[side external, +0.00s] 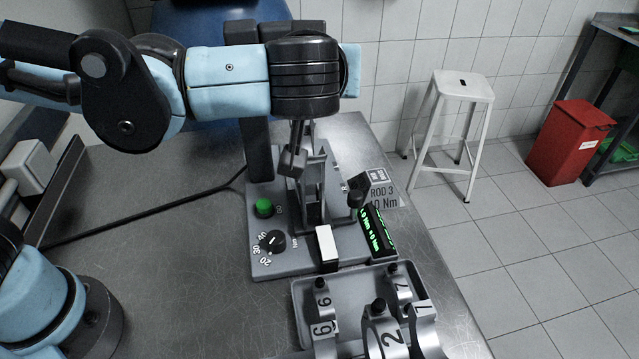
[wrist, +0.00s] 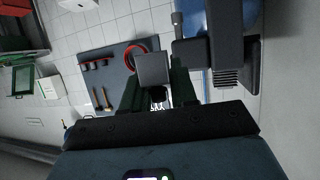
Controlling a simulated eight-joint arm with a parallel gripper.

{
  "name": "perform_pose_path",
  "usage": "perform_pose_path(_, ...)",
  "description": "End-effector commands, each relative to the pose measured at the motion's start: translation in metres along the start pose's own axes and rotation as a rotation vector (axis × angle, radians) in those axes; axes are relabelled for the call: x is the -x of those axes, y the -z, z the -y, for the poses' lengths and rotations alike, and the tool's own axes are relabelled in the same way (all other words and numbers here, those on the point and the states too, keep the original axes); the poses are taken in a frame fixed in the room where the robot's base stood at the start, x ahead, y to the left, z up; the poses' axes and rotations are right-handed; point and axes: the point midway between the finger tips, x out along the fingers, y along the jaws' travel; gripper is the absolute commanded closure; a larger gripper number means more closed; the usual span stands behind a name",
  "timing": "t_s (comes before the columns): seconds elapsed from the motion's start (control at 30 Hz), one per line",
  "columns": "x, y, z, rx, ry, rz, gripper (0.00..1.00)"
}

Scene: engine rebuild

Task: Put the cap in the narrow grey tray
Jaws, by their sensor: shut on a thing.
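My gripper (side external: 297,145) points down from the dark wrist, in front of the upright metal frame of a bench fixture (side external: 265,240). In the wrist view its two dark fingers (wrist: 157,85) are shut on a plain grey block, which I take to be the cap (wrist: 153,68). In the side view a small dark block shows at the fingertips, in the air beside the frame; its details are too small to tell. A grey tray (side external: 297,305) at the front of the bench holds several numbered metal parts. I cannot tell whether it is the narrow one.
The fixture has a green button (side external: 264,207), a dial (side external: 273,241), a white-topped block (side external: 326,245) and a lit display (side external: 378,232). A card (side external: 383,190) reads ROD 3.

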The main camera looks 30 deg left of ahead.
Motion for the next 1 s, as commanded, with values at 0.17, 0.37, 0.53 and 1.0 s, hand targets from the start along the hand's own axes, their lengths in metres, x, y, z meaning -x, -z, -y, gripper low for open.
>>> perform_pose_path(0.17, 0.015, -0.002, -0.005, -0.104, -0.254, 0.000, 1.00)
perform_pose_path(0.37, 0.040, 0.001, -0.012, -0.217, -0.524, -0.001, 1.00)
perform_pose_path(0.53, 0.071, 0.011, -0.013, -0.312, -0.765, 0.000, 1.00)
perform_pose_path(1.0, 0.138, 0.059, -0.003, -0.456, -1.116, 0.000, 1.00)
